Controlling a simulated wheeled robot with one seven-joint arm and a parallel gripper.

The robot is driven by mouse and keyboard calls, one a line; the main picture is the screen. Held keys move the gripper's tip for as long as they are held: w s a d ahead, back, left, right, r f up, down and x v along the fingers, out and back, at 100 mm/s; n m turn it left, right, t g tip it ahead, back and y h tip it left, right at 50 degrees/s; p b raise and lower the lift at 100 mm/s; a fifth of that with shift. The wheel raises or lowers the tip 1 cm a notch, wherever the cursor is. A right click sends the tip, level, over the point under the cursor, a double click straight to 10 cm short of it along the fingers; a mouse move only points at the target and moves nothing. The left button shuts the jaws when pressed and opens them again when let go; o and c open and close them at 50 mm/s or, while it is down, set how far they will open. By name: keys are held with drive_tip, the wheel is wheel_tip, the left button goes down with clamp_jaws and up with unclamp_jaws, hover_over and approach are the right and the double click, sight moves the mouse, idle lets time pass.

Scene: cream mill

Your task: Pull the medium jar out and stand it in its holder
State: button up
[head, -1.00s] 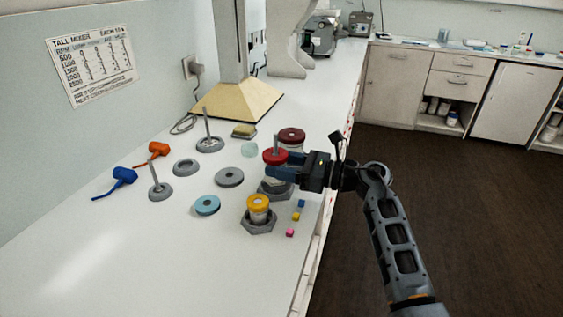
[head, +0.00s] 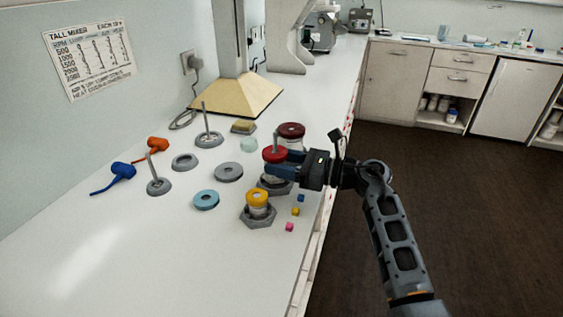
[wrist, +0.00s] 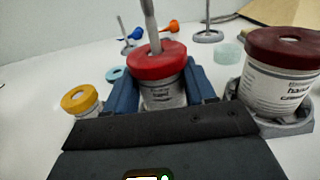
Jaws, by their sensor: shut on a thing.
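The medium jar (head: 275,154) has a red lid and a pale labelled body. My gripper (head: 277,167) is shut on its body below the lid. In the wrist view the jar (wrist: 163,92) stands about upright between the two blue fingers. A grey rod (wrist: 151,25) rises from the lid's middle. A grey hexagonal holder (head: 277,187) shows under the jar and fingers. The fingers hide the jar's base, so I cannot tell whether it touches the holder.
A yellow-lidded jar (head: 257,197) sits in a hexagonal holder in front. A dark-red-lidded jar (head: 291,130) stands behind. Small cubes (head: 295,212) lie near the bench edge. Grey discs (head: 229,172), a blue ring (head: 206,200) and rod stands (head: 158,187) lie left. The front left bench is clear.

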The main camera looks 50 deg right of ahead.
drive_tip(key=shift+f+b, duration=0.75)
drive_tip(key=shift+f, duration=0.15)
drive_tip(key=o, duration=1.4)
drive_tip(key=shift+r+p+v, duration=0.1)
drive_tip(key=shift+r+v, duration=0.15)
drive_tip(key=shift+v, duration=1.1)
drive_tip(key=shift+r+p+v, duration=0.15)
drive_tip(key=shift+r+v, duration=0.1)
drive_tip(key=shift+v, duration=1.05)
drive_tip(key=shift+r+p+v, duration=0.1)
drive_tip(key=shift+r+v, duration=0.15)
drive_tip(key=shift+v, duration=1.1)
